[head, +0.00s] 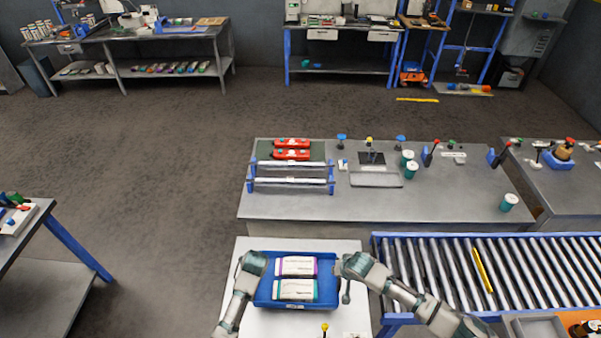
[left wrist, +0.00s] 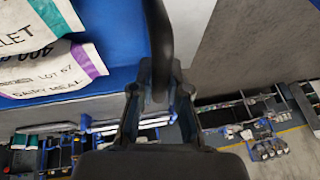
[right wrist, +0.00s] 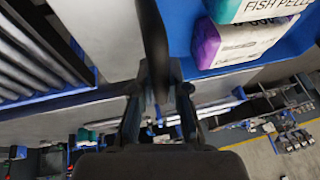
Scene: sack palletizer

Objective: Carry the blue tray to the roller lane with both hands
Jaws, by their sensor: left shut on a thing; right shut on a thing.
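The blue tray (head: 297,302) is over the white table at the bottom middle of the head view, with two labelled sacks lying in it. One sack (head: 297,266) has purple ends and the other (head: 295,290) has green ends. My left gripper (head: 256,268) is shut on the tray's left side, and my right gripper (head: 341,268) is shut on its right side. The left wrist view shows a dark handle (left wrist: 159,45) between the fingers, and the right wrist view shows one too (right wrist: 154,45). I cannot tell whether the tray touches the table. The roller lane (head: 450,265) lies to the right.
The white table (head: 300,246) sits just left of the roller lane's blue rail. A yellow bar (head: 483,270) lies across the rollers. A grey bin (head: 537,326) stands at the lower right.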

